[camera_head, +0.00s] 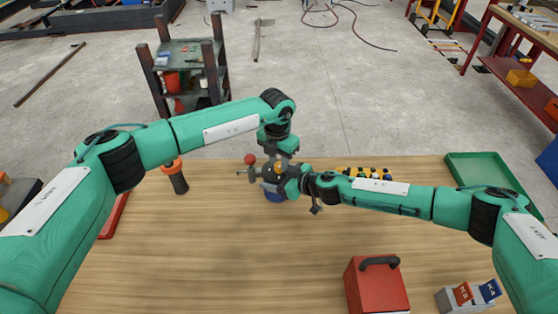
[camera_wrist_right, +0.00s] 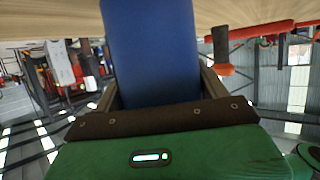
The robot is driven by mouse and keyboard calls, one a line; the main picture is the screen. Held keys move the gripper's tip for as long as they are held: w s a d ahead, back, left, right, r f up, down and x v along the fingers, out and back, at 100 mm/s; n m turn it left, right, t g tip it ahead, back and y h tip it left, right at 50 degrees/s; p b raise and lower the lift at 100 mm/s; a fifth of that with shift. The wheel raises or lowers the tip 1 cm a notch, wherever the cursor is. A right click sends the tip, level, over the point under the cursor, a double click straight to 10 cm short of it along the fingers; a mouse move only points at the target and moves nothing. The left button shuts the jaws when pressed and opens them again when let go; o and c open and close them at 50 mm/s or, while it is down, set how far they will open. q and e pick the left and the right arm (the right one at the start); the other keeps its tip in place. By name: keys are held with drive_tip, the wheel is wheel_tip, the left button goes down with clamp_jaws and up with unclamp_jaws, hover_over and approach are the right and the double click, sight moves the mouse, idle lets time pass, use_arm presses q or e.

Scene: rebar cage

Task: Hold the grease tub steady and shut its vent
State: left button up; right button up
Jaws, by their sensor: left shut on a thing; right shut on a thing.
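The blue grease tub (camera_head: 274,194) stands on the wooden table near the middle, mostly hidden by my grippers. Its blue side (camera_wrist_right: 150,55) fills the middle of the right wrist view. Dark fittings with a red knob (camera_head: 250,159) and an orange part (camera_head: 279,168) sit at its top. My right gripper (camera_head: 279,184) comes from the right and is shut on the tub, with a finger on either side. My left gripper (camera_head: 276,160) reaches down from above, shut at the vent on top of the tub; the exact contact is hidden.
An orange-and-black tool (camera_head: 175,177) stands to the left, near a red tray (camera_head: 115,215). Several small bottles (camera_head: 365,173) stand behind my right forearm. A green tray (camera_head: 485,158) is at the right. A red box (camera_head: 375,287) and a card holder (camera_head: 467,297) are in front. The front left table is clear.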

sight(278, 163)
idle(0.6)
use_arm(q)
drive_tip(key=o, duration=0.8)
drive_tip(key=shift+o, duration=1)
drive_tip(key=shift+d+r, duration=0.1)
drive_tip(key=r, duration=0.8)
drive_tip(key=shift+w+a, duration=0.15)
drive_tip(key=shift+a, duration=0.15)
